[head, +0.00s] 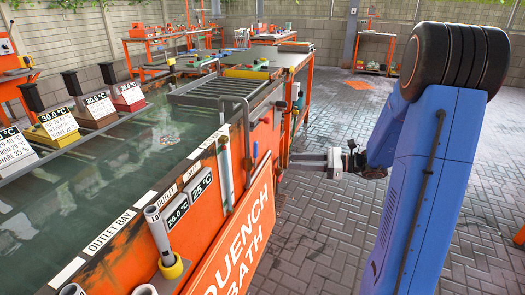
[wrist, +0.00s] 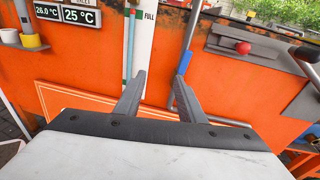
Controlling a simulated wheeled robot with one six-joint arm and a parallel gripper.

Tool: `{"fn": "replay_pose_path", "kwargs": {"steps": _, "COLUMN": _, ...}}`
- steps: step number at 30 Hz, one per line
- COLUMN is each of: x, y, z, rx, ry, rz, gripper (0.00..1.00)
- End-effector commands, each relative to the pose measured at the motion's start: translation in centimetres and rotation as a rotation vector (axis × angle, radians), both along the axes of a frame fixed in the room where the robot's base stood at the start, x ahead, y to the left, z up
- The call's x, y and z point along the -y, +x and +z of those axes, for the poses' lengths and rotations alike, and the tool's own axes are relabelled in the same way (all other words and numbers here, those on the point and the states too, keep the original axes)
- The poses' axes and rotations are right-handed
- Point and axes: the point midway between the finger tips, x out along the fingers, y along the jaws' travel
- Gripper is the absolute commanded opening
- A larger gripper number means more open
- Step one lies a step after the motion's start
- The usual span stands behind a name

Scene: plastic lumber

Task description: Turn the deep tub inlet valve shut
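The orange tank marked QUENCH BATH (head: 235,240) stands left of my gripper. A grey pipe or lever with a blue sleeve (wrist: 184,62) is on its side wall in the wrist view; the blue part shows small in the head view (head: 255,150). A red ball knob (wrist: 243,47) sits on a grey plate to its right. My gripper (head: 292,161) is beside the tank wall, fingers apart and empty. In the wrist view its fingers (wrist: 158,92) point toward the wall below the blue sleeve.
A sight tube (wrist: 130,45) beside a FULL scale and two temperature displays (wrist: 66,14) are on the wall. A grey rack (head: 215,92) lies over the tank's rim. Workbenches (head: 165,40) stand behind. The paved floor (head: 320,230) right of the tank is clear.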

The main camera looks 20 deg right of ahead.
Motion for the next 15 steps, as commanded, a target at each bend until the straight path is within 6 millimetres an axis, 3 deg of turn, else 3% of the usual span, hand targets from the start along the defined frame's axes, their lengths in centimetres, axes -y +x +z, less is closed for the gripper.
{"fn": "replay_pose_path", "kwargs": {"steps": 3, "x": 2.6, "y": 1.7, "z": -0.7, "rx": -0.024, "ry": 0.083, "rz": -0.072, "gripper": 0.36}}
{"fn": "replay_pose_path", "kwargs": {"steps": 7, "x": 4.2, "y": 2.6, "z": -1.0, "rx": -0.033, "ry": 0.131, "rz": -0.114, "gripper": 0.36}}
{"fn": "replay_pose_path", "kwargs": {"steps": 15, "x": 3.2, "y": 3.7, "z": -1.0, "rx": -0.035, "ry": 0.142, "rz": -0.120, "gripper": 0.36}}
